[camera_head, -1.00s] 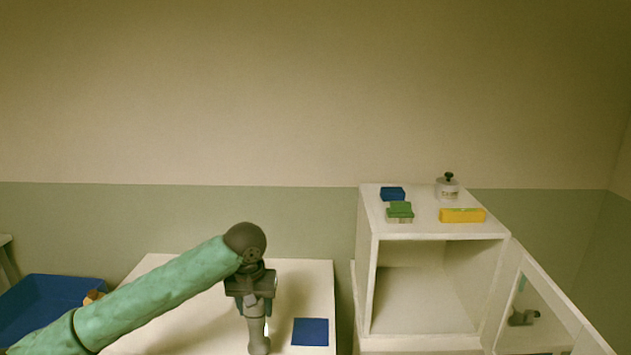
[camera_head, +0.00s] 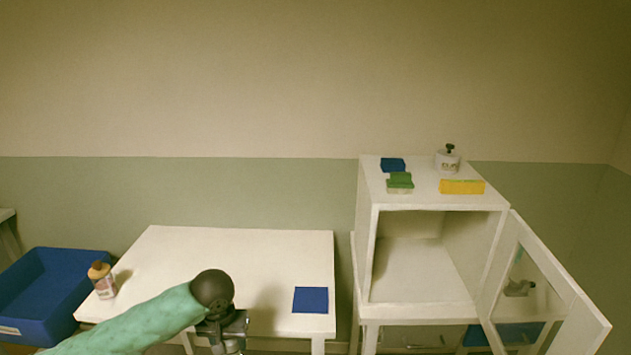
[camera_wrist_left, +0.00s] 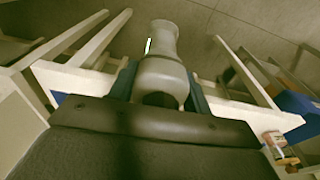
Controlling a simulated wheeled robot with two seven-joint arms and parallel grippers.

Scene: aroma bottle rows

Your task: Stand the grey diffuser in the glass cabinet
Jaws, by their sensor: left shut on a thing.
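My left gripper (camera_head: 226,334) is shut on the grey diffuser (camera_wrist_left: 160,75), in front of the white table's near edge. The diffuser is a pale grey vase shape with a flared end. In the head view only a little of it shows (camera_head: 230,347), at the bottom of the picture. The glass cabinet (camera_head: 423,309) stands right of the table, a white box with an empty-looking inside. Its glass door (camera_head: 556,291) is swung open to the right and carries a grey handle (camera_head: 519,288). My right gripper is out of view.
The white table (camera_head: 235,262) bears a blue square (camera_head: 311,299) and a labelled bottle (camera_head: 102,280) at its left edge. A blue bin (camera_head: 30,290) stands left. Blue (camera_head: 392,164), green (camera_head: 399,181) and yellow (camera_head: 461,187) blocks and a jar (camera_head: 447,161) top the cabinet.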

